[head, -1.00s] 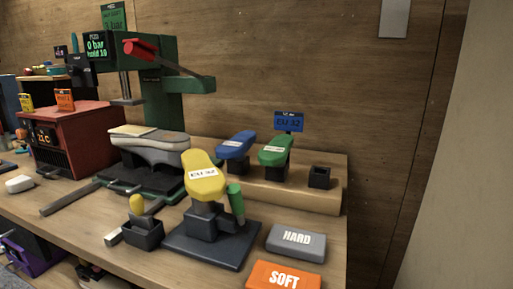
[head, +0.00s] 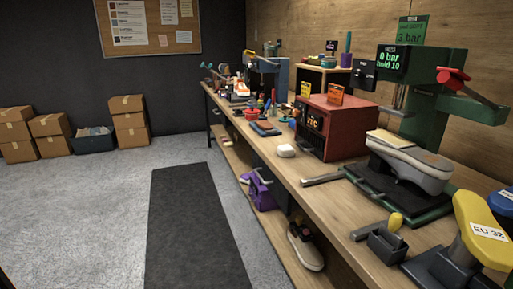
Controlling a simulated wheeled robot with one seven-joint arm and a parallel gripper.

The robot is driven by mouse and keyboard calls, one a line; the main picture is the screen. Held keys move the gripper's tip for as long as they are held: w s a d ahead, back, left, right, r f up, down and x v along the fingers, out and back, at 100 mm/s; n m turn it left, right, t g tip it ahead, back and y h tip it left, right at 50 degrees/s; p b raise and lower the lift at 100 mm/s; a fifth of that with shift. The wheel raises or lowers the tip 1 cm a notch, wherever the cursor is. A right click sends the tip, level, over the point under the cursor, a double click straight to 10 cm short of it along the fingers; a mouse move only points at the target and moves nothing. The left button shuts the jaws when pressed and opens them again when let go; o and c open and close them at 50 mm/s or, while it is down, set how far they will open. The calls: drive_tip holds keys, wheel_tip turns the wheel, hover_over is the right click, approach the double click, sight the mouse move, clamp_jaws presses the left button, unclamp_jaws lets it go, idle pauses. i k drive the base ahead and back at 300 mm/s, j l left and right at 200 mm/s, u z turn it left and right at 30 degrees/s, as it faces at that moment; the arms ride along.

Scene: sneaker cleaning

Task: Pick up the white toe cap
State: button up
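A small white rounded piece (head: 287,150) lies on the wooden bench (head: 325,206) near its front edge, just left of the red box-shaped machine (head: 335,127). It looks like the white toe cap, but it is too small to be sure. It stands apart from the things around it. My gripper and arm are not in view.
A green press (head: 433,100) holds a grey shoe form (head: 408,165) on the bench. A metal bar (head: 322,179) lies near the front edge. Several tools crowd the far end. A shoe (head: 306,246) sits on the lower shelf. The floor and dark mat (head: 194,225) are clear.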

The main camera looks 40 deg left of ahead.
sight(285, 150)
drive_tip(key=u, duration=1.05)
drive_tip(key=i+j, duration=0.3)
drive_tip(key=i+j+z, duration=0.1)
drive_tip(key=i+j, duration=0.5)
drive_tip(key=j, duration=0.2)
drive_tip(key=i+j+z, duration=0.1)
drive_tip(key=i+j, duration=0.5)
drive_tip(key=j, duration=0.15)
drive_tip(key=i+j+z, duration=0.1)
drive_tip(key=i+j, duration=0.45)
drive_tip(key=j, duration=0.3)
drive_tip(key=i+j+z, duration=0.1)
drive_tip(key=i+j, duration=0.45)
